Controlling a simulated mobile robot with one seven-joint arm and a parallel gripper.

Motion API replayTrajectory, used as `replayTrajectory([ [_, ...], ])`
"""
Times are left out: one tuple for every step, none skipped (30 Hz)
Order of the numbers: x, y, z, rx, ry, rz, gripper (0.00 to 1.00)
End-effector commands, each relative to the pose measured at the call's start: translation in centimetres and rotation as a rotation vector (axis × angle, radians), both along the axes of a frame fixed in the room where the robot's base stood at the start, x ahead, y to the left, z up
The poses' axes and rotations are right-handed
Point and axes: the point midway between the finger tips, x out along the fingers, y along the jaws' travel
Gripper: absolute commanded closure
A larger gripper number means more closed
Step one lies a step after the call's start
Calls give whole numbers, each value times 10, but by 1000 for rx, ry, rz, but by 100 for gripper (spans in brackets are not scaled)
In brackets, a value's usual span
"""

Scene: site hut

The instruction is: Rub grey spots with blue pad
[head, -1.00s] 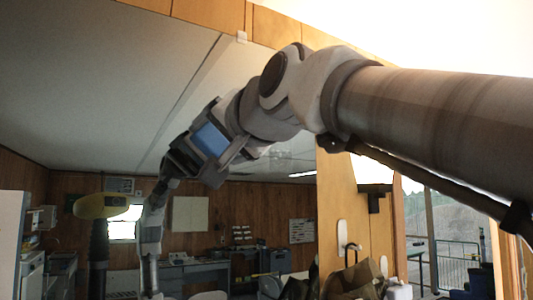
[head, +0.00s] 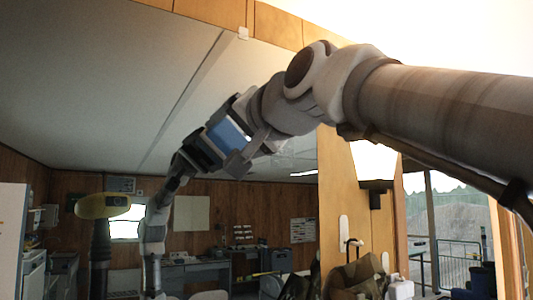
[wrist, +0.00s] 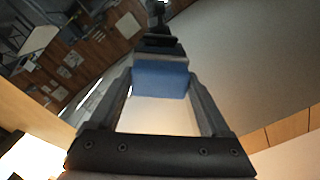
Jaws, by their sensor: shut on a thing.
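My gripper (head: 212,146) is raised at the end of my outstretched arm, against a large mirror-like pane (head: 100,80). It is shut on a blue pad (head: 228,136). In the wrist view the pad (wrist: 160,80) sits squarely between the two fingers. A dark shape lies just beyond the pad, and it looks like the gripper's reflection. I cannot tell whether the pad touches the pane. A faint, cloudy greyish patch (head: 298,160) shows on the pane just below my wrist, partly covered by the arm. I make out no other spots clearly.
The pane has a wooden border (head: 210,12) along its top, and a wood panel (head: 345,200) stands to its right. A bright lamp (head: 374,160) is on that panel. A bag (head: 358,275) and a white container (head: 400,290) stand low at the right.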

Motion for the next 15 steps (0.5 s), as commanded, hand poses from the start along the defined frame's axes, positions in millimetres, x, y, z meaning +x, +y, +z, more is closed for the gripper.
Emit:
replayTrajectory([
  [1, -1, 0, 0, 1, -1, 79],
  [2, -2, 0, 0, 1, -1, 79],
  [3, -4, -1, 0, 1, -1, 79],
  [4, -6, -1, 0, 1, -1, 79],
  [6, -8, -1, 1, 0, -1, 79],
  [8, -11, -1, 1, 0, -1, 79],
  [10, -13, -1, 0, 0, 0, 79],
  [11, -15, -1, 1, 1, -1, 79],
  [13, -18, -1, 0, 1, -1, 79],
  [15, -21, -1, 0, 1, -1, 79],
  [16, -23, -1, 1, 0, -1, 79],
  [18, -26, 0, 0, 0, -1, 79],
  [19, -27, 0, 0, 0, -1, 79],
  [20, -29, -1, 0, 0, -1, 79],
  [21, -30, -1, 1, 1, -1, 79],
])
